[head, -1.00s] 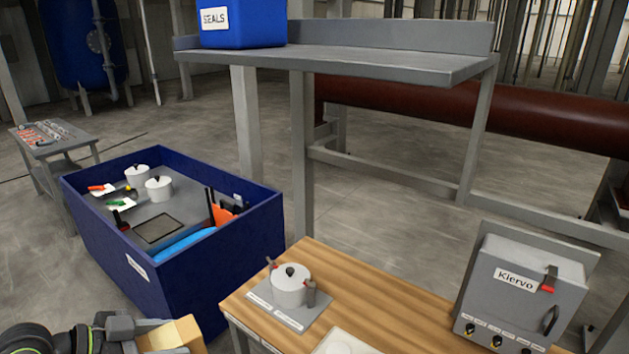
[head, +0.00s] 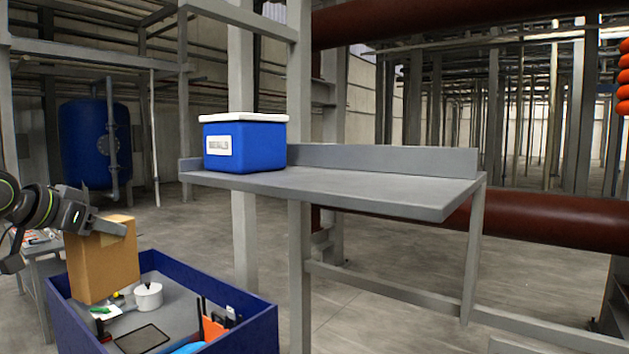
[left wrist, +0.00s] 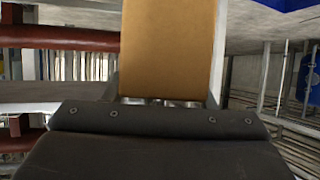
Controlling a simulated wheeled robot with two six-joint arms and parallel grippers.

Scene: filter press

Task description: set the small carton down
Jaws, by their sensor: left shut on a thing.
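The small carton (head: 103,266) is a plain brown box. My left gripper (head: 98,224) is shut on its upper part and holds it roughly upright, in front of the left end of the blue bin in the head view. The carton (left wrist: 168,50) also fills the upper middle of the left wrist view, beyond the dark gripper body. Whether the carton touches anything below cannot be told. My right gripper is not in view.
A grey shelf (head: 400,193) carries a blue, white-lidded box (head: 245,148) at its left end; its middle and right are clear. The blue bin (head: 245,329) holds a white pot (head: 148,296) and tools. A small table (head: 42,252) stands at left.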

